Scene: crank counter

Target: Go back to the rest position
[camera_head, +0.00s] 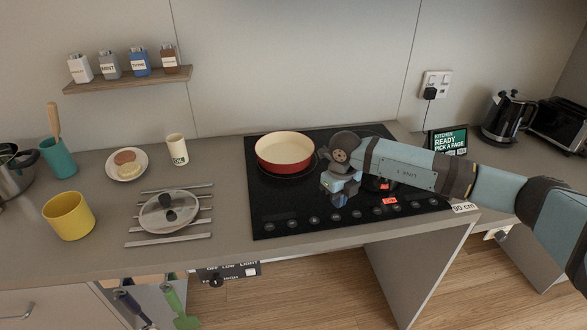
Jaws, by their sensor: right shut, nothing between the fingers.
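My right arm comes in from the right edge and reaches across the black cooktop (275,212). My right gripper (339,194) is shut and empty, pointing down over the middle of the cooktop, above the row of controls near its front. The red pan (284,166) with a cream inside sits on the back left of the cooktop, just left of my gripper's wrist. My left gripper is not in view.
A glass lid (160,217) rests on a metal rack left of the cooktop. A yellow pot (68,216), a teal cup (58,158) and a plate (111,165) stand farther left. A kettle (507,116), toaster (558,125) and screen (447,141) stand behind my arm.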

